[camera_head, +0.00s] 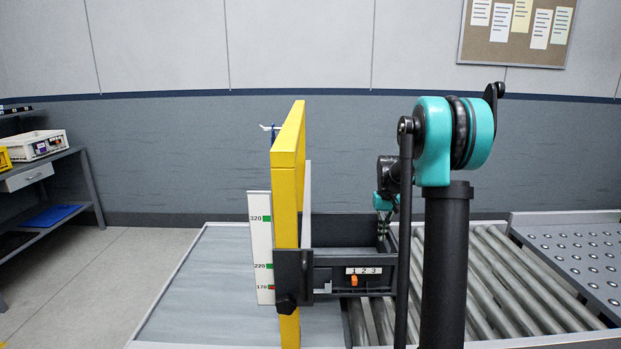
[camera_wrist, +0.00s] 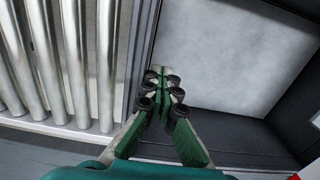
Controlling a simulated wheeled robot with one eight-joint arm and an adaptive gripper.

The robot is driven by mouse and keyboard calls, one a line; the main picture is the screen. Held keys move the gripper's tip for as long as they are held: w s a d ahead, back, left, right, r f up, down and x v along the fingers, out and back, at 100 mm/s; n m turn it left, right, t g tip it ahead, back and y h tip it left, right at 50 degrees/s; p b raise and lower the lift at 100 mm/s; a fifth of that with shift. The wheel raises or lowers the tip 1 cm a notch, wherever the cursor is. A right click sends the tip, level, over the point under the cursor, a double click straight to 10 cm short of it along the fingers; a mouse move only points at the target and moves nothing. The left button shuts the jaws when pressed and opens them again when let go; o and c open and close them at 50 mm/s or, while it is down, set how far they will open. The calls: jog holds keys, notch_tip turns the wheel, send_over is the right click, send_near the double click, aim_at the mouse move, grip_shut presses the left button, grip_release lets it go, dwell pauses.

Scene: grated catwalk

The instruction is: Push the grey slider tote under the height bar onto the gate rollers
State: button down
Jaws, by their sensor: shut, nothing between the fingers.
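The dark grey tote (camera_head: 331,228), with a "1 2 3" scale and orange slider (camera_head: 354,281) on its front, stands at the roller edge. Its left end is partly hidden by the yellow height bar frame (camera_head: 287,200), seen nearly edge-on. My gripper (camera_head: 388,222) is shut and empty, pointing down at the tote's right end. In the wrist view my shut fingertips (camera_wrist: 163,78) are beside the tote's right wall, over or just inside the pale tote floor (camera_wrist: 240,55). I cannot tell whether they touch it. The rollers (camera_head: 505,275) lie to the right.
A white gauge (camera_head: 260,235) and black knob (camera_head: 286,303) are at the yellow frame. A smooth grey deck (camera_head: 205,285) lies clear left of it. A ball-transfer table (camera_head: 575,255) is at far right. A shelf bench (camera_head: 45,175) stands at far left.

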jog(key=d, duration=1.7)
jog(key=shift+d, duration=0.2)
dwell(1.7)
notch_tip(320, 180, up, 8)
dwell(0.9)
